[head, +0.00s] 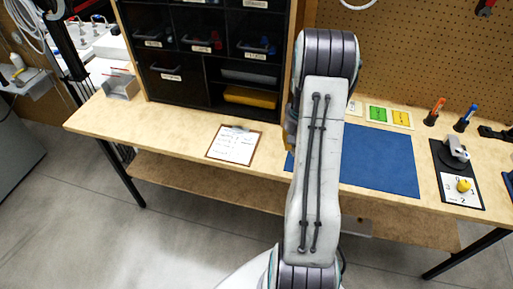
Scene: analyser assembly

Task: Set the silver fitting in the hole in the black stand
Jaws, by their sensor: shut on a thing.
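My arm rises through the middle of the head view and hides the bench behind it. My gripper does not show clearly; a small yellowish-brown part at the left edge of my arm is too hidden to identify. I cannot make out the silver fitting. I cannot tell which thing is the black stand with the hole. A low black thing (494,131) stands at the right back of the bench, cut by the picture edge. A grey piece (455,150) sits on a black plate (441,157) at the right.
A black drawer cabinet (190,75) stands behind. The bench's left front is clear.

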